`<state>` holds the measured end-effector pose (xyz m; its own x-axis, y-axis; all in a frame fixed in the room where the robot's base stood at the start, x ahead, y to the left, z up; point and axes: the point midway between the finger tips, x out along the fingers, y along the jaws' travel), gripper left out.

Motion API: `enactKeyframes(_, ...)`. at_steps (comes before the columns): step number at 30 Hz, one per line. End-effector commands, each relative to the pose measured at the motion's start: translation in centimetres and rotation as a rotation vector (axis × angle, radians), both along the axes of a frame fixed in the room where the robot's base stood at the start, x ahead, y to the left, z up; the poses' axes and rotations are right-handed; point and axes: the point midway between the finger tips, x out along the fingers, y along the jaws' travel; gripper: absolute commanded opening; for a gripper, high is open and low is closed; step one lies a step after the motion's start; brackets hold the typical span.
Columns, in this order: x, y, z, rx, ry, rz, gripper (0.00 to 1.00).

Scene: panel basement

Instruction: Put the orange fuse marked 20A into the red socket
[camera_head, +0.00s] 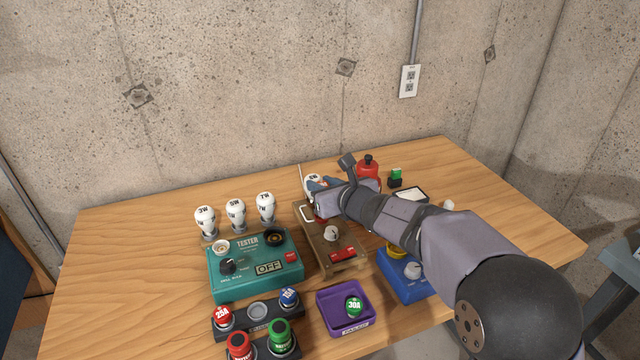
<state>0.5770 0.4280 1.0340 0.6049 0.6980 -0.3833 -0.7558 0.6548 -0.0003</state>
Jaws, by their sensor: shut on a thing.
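My gripper (322,190) is over the back of the brown box (318,257), its fingers largely hidden by the wrist and arm. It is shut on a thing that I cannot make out. A white bulb-like top (311,181) shows close beside the fingers. A little red (320,217) shows just below the gripper on the box; I cannot tell whether it is the red socket. No orange fuse marked 20A can be made out. The fuse rack (240,331) holds a red fuse (223,316) and a blue fuse (288,298), with an empty middle seat (257,311).
A teal tester (225,290) reading OFF stands left, with several white bulbs (236,212) behind it. A purple tray (328,316) holds a green fuse (354,306). A blue box (408,287) and red bottle (368,172) stand near my arm. The table's left side is clear.

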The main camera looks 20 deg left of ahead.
Motion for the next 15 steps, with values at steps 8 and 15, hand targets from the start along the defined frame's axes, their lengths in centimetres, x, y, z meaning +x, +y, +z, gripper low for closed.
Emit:
enactKeyframes(8,0.0,0.0,-1.0,0.000,0.000,0.001,0.03)
enactKeyframes(15,0.0,0.0,-3.0,0.000,0.000,0.001,0.03)
